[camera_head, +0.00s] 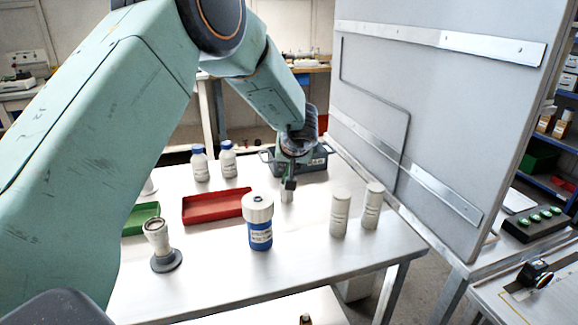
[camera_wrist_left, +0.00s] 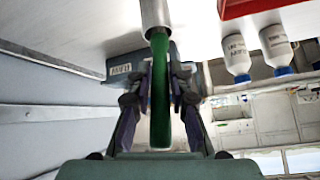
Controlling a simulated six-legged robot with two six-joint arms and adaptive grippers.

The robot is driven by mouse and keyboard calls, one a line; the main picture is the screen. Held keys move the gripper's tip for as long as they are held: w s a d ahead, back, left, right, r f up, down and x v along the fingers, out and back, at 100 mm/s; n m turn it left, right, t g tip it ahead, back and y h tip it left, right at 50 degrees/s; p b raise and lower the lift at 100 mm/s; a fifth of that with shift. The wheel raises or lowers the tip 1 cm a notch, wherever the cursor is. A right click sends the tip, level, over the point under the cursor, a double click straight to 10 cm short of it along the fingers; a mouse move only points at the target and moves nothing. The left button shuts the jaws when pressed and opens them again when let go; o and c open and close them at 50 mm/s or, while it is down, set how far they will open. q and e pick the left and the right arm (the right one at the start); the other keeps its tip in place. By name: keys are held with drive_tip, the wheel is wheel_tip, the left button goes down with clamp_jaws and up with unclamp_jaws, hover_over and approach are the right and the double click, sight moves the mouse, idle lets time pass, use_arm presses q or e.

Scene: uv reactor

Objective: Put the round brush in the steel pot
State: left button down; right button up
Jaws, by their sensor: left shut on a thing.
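My left gripper (camera_head: 289,184) is shut on the green handle of the round brush (camera_wrist_left: 160,95), above the middle of the white table. In the left wrist view, my left gripper (camera_wrist_left: 158,100) has a finger on each side of the handle. A steel-grey cylinder (camera_wrist_left: 155,14) meets the handle's far end and runs out of the picture. It also shows small below the gripper in the head view (camera_head: 287,197). I cannot tell if this cylinder is the steel pot or the brush's own metal part. The bristles are not clearly seen. My right gripper is out of view.
A red tray (camera_head: 214,207) lies left of the gripper. A blue white-lidded jar (camera_head: 260,235) stands in front, with two pale canisters (camera_head: 340,213) to the right. A dark bin (camera_head: 318,162) and two white bottles (camera_head: 199,166) stand behind. A grey upright panel (camera_head: 440,90) borders the right.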

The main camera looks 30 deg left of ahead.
use_arm(q)
drive_tip(key=shift+r, duration=0.1)
drive_tip(key=c, duration=1.5)
unclamp_jaws()
drive_tip(key=shift+d, duration=0.15)
drive_tip(key=o, duration=0.4)
drive_tip(key=shift+c, duration=0.2)
drive_tip(key=shift+s, duration=0.1)
drive_tip(key=s+d, duration=0.4)
drive_tip(key=s, duration=0.1)
